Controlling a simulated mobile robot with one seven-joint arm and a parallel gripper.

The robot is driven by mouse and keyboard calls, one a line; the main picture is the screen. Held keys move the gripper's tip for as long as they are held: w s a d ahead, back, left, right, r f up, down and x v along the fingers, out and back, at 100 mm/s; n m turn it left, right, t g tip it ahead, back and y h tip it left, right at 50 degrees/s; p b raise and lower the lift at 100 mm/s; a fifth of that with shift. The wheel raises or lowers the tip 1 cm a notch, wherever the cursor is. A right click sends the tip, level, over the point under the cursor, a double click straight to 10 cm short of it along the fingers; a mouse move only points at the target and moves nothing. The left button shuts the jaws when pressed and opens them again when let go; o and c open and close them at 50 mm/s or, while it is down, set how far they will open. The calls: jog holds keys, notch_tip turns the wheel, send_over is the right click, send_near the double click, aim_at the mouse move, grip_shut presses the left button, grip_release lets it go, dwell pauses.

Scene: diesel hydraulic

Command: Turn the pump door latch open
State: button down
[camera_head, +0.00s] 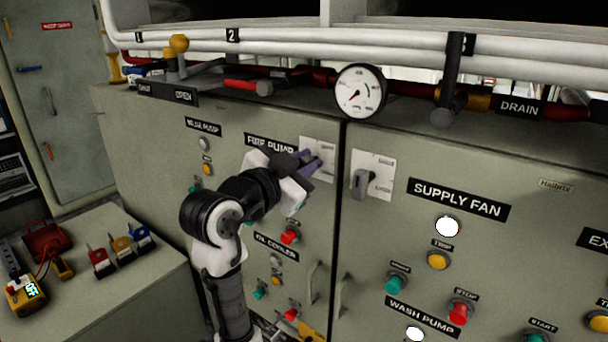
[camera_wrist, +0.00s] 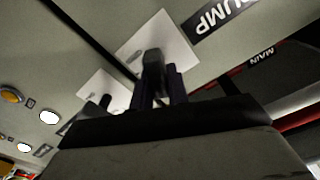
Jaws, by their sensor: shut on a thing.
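The pump door latch is a dark handle (camera_wrist: 153,68) on a white plate (camera_wrist: 168,38), beside the label ending in "PUMP" in the wrist view. The plate (camera_head: 319,148) also shows in the head view at the upper right of the fire pump door. My gripper (camera_head: 311,162) reaches the latch from the lower left. Its fingers (camera_wrist: 163,86) are shut on the handle in the wrist view. In the head view the fingers and hand hide most of the handle, and its exact angle is hard to tell.
A similar latch (camera_head: 362,183) sits on the supply fan door (camera_head: 500,250) just right of the dark gap. A round gauge (camera_head: 360,92) and red pipes run above. Buttons and a door pull (camera_head: 313,283) lie below. A side bench (camera_head: 110,285) holds a yellow meter (camera_head: 27,295) and padlocks.

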jog(key=m+b, duration=0.1)
jog(key=m, duration=0.1)
jog(key=m+b, duration=0.1)
jog(key=b, duration=0.1)
jog(key=shift+s+d+f+m, duration=0.1)
jog(key=shift+s+f+m, duration=0.05)
jog(key=shift+f+m, duration=0.2)
jog(key=m+b, duration=0.3)
jog(key=shift+d+f+m, duration=0.1)
jog(key=shift+m, duration=0.25)
jog(key=m+b, duration=0.4)
jog(key=m, duration=0.1)
jog(key=shift+s+d+f, duration=0.1)
jog(key=shift+m, duration=0.3)
jog(key=c, duration=1.4)
grip_release()
jog(key=shift+o, duration=0.2)
jog(key=b+v, duration=0.1)
jog(key=v, duration=1.3)
